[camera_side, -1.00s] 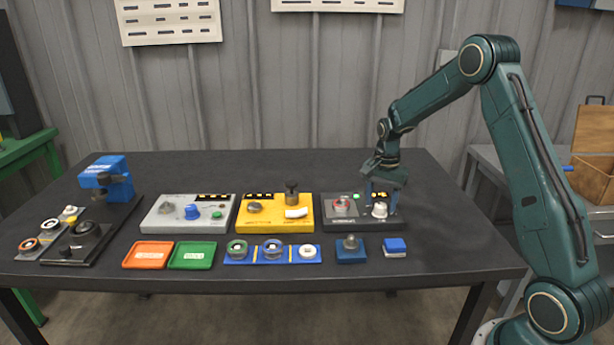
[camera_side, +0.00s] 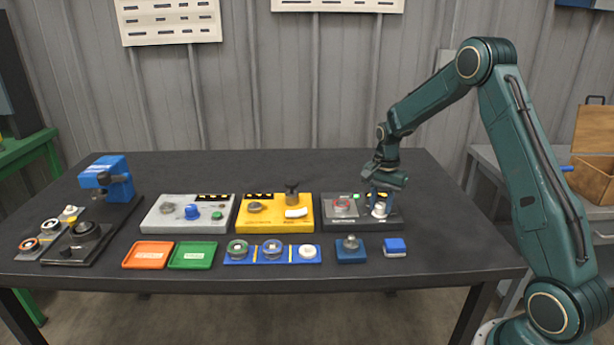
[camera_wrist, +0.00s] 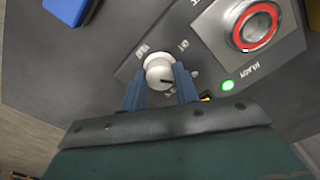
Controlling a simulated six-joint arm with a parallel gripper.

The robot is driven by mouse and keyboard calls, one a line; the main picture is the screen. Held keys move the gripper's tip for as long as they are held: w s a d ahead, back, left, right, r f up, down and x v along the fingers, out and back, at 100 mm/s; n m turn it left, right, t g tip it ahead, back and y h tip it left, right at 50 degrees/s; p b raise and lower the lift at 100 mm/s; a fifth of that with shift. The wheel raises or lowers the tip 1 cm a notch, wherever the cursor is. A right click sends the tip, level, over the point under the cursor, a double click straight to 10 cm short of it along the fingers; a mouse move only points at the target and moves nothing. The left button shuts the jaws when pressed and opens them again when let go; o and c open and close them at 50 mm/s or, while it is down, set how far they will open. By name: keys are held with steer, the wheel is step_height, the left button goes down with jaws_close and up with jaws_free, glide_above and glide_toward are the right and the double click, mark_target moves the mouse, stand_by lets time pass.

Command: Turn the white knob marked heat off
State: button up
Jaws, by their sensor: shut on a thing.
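The white knob (camera_side: 380,210) stands at the right of a dark grey panel box (camera_side: 362,226) at the right of the table. In the wrist view the knob (camera_wrist: 160,73) shows a dark pointer line on its face, and small markings sit around it, too blurred to read surely. My gripper (camera_side: 381,204) reaches down over the knob from above. In the wrist view its two blue fingers (camera_wrist: 160,88) are shut on the knob, one on each side. The fingers partly hide the knob's sides and some of the panel markings.
On the same panel are a red-ringed dial (camera_wrist: 256,27) and a lit green lamp (camera_wrist: 228,85). A blue block (camera_side: 395,246) and a blue stand (camera_side: 351,250) sit in front. The yellow panel (camera_side: 270,226) is to the left. Bare table lies right of the dark box.

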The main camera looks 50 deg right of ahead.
mark_target(381, 205)
steer(key=shift+n, duration=0.3)
steer(key=n, duration=1.1)
stand_by(0.6)
steer(key=o, duration=1)
steer(key=shift+r, duration=0.1)
step_height(381, 205, up, 14)
steer(key=shift+f, duration=0.15)
